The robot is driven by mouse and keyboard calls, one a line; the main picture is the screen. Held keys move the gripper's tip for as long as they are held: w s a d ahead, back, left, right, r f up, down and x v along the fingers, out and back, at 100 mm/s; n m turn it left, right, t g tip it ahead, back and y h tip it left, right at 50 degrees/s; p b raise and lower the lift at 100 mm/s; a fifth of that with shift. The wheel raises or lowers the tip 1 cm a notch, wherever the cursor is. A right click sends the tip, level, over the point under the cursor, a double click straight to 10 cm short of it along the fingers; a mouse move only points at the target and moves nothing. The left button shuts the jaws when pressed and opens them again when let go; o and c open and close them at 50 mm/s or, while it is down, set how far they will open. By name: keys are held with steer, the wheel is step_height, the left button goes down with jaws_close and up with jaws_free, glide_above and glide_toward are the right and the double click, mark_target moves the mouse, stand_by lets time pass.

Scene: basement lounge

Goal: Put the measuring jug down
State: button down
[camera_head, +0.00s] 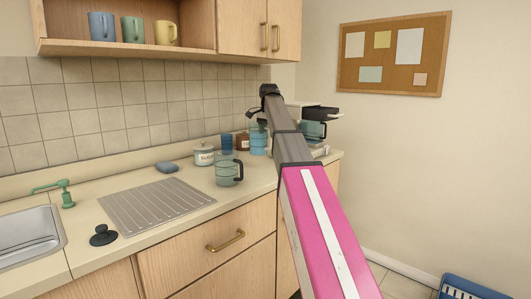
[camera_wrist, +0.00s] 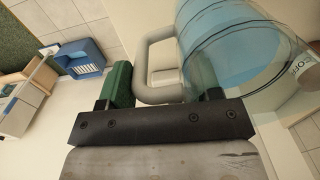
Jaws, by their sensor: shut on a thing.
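The measuring jug (camera_wrist: 235,45) is clear with blue content, and its pale loop handle sits between the green fingers of my gripper (camera_wrist: 165,88) in the wrist view. My gripper is shut on this handle. In the head view the blue jug (camera_head: 258,140) is at the back right of the counter (camera_head: 265,172), below the end of my arm. It stands beside the brown jar and looks upright. My arm hides part of this area, and I cannot tell whether the jug's base touches the counter.
A coffee maker (camera_head: 316,122) is right of the jug. A brown jar (camera_head: 242,142), blue tumbler (camera_head: 226,145), sugar jar (camera_head: 204,156) and clear jug with a dark handle (camera_head: 226,173) stand to its left. The ribbed drainboard (camera_head: 155,204) is empty. A blue crate (camera_head: 470,287) is on the floor.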

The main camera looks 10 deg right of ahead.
step_height(320, 180, down, 7)
stand_by(0.5)
steer(key=shift+f, duration=0.15)
steer(key=shift+c, duration=1.5)
jaws_free()
step_height(320, 180, up, 12)
steer(key=shift+s+r, duration=0.1)
steer(key=shift+s+d, duration=0.1)
steer(key=shift+d, duration=0.05)
